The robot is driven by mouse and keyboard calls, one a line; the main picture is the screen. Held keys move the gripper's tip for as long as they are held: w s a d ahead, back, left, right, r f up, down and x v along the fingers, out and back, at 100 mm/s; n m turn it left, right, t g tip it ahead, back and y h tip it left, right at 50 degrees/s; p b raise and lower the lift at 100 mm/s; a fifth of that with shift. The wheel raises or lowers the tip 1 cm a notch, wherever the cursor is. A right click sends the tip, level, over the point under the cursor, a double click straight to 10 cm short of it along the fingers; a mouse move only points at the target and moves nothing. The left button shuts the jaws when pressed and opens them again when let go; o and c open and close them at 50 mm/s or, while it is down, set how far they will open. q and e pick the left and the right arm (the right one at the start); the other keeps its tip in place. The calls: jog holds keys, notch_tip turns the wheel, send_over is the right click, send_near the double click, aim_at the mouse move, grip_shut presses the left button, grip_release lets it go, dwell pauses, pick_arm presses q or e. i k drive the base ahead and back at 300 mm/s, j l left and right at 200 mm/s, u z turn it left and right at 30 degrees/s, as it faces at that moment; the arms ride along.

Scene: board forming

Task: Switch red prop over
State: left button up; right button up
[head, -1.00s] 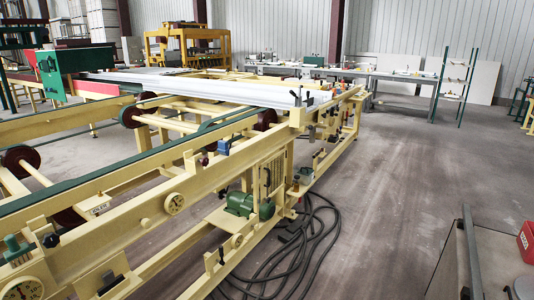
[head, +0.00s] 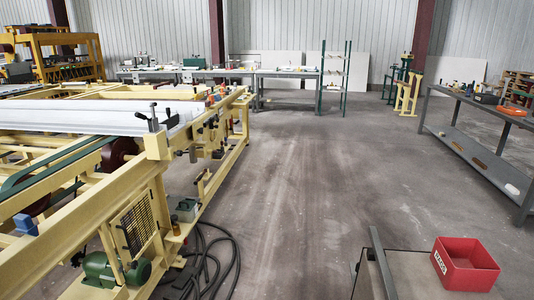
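Neither of my grippers is in view. The long yellow board-forming machine (head: 95,215) runs along the left side, with levers and small fittings along its near-right rail. A small orange-red fitting (head: 211,99) shows near the far end of that rail. It is too small to tell whether it is the red prop or which way it is set. A black upright clamp lever (head: 153,117) stands at the corner of the white boards (head: 90,118).
A red box (head: 464,265) sits at bottom right on a low surface. A grey workbench (head: 470,140) stands at the right, and grey tables (head: 290,73) stand at the back. Dark hoses (head: 210,262) lie by the machine. The middle floor (head: 310,180) is clear.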

aim_at(201, 176)
jog(key=i, duration=2.55)
